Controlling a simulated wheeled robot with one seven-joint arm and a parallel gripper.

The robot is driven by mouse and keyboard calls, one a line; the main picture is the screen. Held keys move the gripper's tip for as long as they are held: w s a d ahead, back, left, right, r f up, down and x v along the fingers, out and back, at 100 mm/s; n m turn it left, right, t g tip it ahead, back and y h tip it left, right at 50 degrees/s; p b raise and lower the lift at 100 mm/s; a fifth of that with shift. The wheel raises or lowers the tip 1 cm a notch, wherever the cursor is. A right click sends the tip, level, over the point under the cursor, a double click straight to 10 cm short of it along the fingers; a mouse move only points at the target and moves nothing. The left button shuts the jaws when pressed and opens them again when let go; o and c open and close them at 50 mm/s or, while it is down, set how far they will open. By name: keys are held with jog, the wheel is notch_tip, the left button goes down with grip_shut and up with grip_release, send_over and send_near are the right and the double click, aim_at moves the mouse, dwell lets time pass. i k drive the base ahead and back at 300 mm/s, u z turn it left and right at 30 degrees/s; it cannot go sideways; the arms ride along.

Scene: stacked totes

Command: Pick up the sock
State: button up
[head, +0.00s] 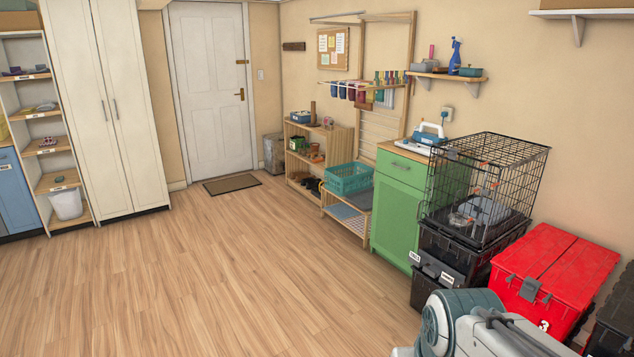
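I cannot make out a sock for certain. Several small coloured cloth pieces (362,92) hang from a wooden wall rack at the back right, and some could be socks, but they are too small to tell. Small folded or lumpy items also lie on the open shelf unit (58,181) at the far left; their kind is unclear. Part of my arm shows at the bottom right, in front of the totes. My gripper is not in view.
A red tote (560,258), black totes (446,254) and a wire crate (440,190) crowd the right side. A green cabinet (396,215), a bench with a teal basket (347,179) and a low shelf (338,146) line the wall. The wooden floor (200,270) is clear.

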aim_at(362, 95)
jog(key=u, duration=0.55)
jog(key=i, duration=1.65)
jog(key=u, duration=0.75)
jog(key=i, duration=3.2)
jog(key=z, duration=1.35)
jog(key=i, duration=1.1)
jog(key=z, duration=1.45)
jog(key=i, duration=1.6)
jog(key=z, duration=0.3)
